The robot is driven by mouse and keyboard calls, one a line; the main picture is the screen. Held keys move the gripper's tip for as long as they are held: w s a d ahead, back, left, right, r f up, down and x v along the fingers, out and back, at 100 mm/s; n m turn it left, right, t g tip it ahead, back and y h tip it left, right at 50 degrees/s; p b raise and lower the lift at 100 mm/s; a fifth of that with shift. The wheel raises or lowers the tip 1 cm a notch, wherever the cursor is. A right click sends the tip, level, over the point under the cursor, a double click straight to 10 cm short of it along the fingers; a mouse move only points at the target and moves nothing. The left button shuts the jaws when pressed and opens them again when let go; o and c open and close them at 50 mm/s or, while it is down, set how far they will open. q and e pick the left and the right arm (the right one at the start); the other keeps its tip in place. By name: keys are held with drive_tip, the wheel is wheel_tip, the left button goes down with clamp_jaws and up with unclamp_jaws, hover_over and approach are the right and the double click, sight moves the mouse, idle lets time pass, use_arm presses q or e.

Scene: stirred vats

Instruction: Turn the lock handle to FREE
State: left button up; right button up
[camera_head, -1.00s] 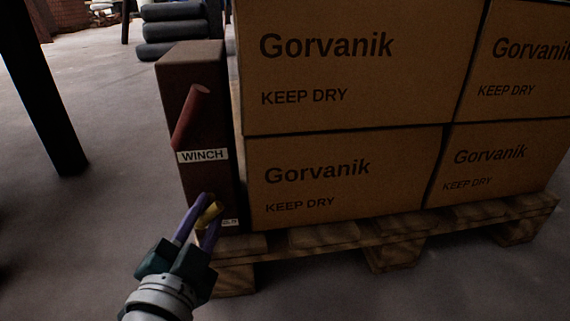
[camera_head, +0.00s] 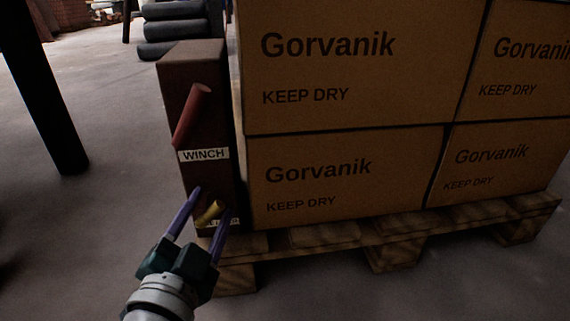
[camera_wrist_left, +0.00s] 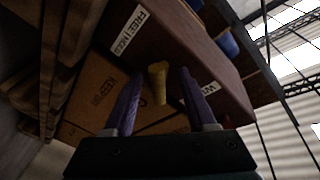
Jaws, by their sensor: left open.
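The yellow lock handle (camera_head: 208,212) is low on the front of a dark brown winch post (camera_head: 214,80), slanting up to the right in the head view. My left gripper (camera_head: 214,199), with purple fingers, is open with one finger on each side of the handle, apart from it. In the left wrist view the handle (camera_wrist_left: 158,85) shows between the two spread fingers (camera_wrist_left: 158,82). A white label (camera_wrist_left: 128,30) that appears to read FREE is beside it there. In the head view the lower label (camera_head: 232,221) is mostly hidden by the gripper. My right gripper is not in view.
A red lever (camera_head: 191,116) sits above the WINCH label (camera_head: 204,155) on the same post. Gorvanik boxes (camera_head: 350,170) on a wooden pallet (camera_head: 385,240) stand close on the right. A dark column (camera_head: 48,90) is at the left. The floor between column and post is clear.

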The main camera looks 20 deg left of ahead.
use_arm(q)
drive_tip(key=p+v, duration=0.2)
drive_tip(key=v, duration=0.8)
